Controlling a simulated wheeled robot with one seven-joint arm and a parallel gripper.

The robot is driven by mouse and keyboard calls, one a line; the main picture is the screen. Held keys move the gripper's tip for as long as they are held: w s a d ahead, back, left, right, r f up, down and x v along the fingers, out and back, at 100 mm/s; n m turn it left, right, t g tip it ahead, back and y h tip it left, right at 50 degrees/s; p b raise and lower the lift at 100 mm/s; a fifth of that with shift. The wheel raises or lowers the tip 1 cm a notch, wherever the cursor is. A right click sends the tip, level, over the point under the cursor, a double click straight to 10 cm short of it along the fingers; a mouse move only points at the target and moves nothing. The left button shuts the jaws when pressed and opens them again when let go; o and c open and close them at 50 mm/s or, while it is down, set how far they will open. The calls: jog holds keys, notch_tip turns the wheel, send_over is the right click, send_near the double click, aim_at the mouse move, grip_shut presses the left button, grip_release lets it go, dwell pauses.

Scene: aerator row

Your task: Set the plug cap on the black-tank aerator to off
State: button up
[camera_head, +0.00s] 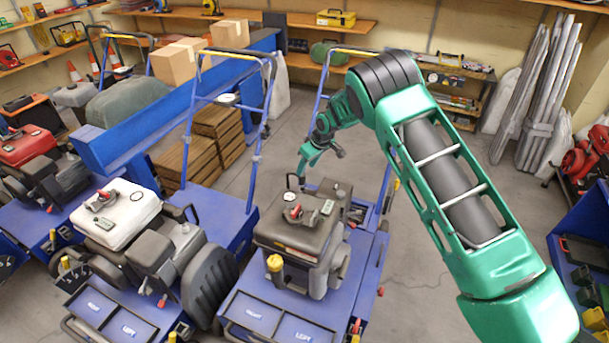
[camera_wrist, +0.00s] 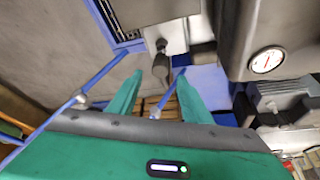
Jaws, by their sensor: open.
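The black-tank aerator (camera_head: 298,235) stands on the rightmost blue machine of the row, with a red lever on top of its dark tank. My gripper (camera_head: 303,170) is above and behind the tank, fingers pointing down. In the wrist view my gripper (camera_wrist: 159,78) is open, its two green fingers apart. A small dark capped piece, which looks like the plug cap (camera_wrist: 161,66), shows between and beyond the fingertips; I cannot tell its contact with the plug. A dark tank side with a round white gauge (camera_wrist: 267,60) is at the right.
A white-tank aerator (camera_head: 115,215) and a red-tank aerator (camera_head: 30,150) stand to the left. A blue handle frame (camera_head: 262,110) rises behind the machines. Bare floor (camera_head: 425,265) lies to the right, before a blue bench (camera_head: 580,230).

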aim_at(304, 174)
jog(key=shift+x, duration=2.7)
grip_shut()
jog(key=shift+d, duration=0.25)
